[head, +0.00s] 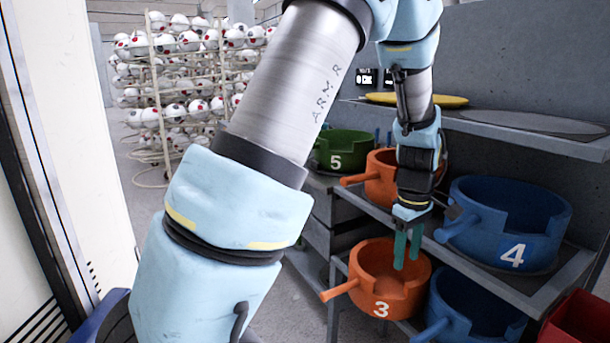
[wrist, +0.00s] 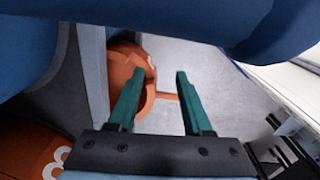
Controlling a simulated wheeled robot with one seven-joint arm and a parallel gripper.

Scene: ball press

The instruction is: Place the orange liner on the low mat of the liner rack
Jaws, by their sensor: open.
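An orange liner marked 3 (head: 370,298) sits low at the rack's near left, upright, its handle pointing left. Whatever lies under it is hidden, so I cannot see the low mat. A second orange liner (head: 375,184) stands on the shelf above, partly hidden behind my arm. My gripper (head: 407,258) points down with its green fingers apart and empty, in front of the shelf and overlapping the lower orange liner's rim in the head view. In the wrist view, my gripper (wrist: 160,75) is open, with part of an orange liner (wrist: 124,72) beyond the left finger.
A blue liner marked 4 (head: 530,215) stands on the middle shelf, another blue liner (head: 480,300) below it. A green liner (head: 345,145) stands behind. A yellow disc (head: 415,99) lies on the top shelf. A red bin (head: 580,320) is at right. Ball racks (head: 180,80) stand behind.

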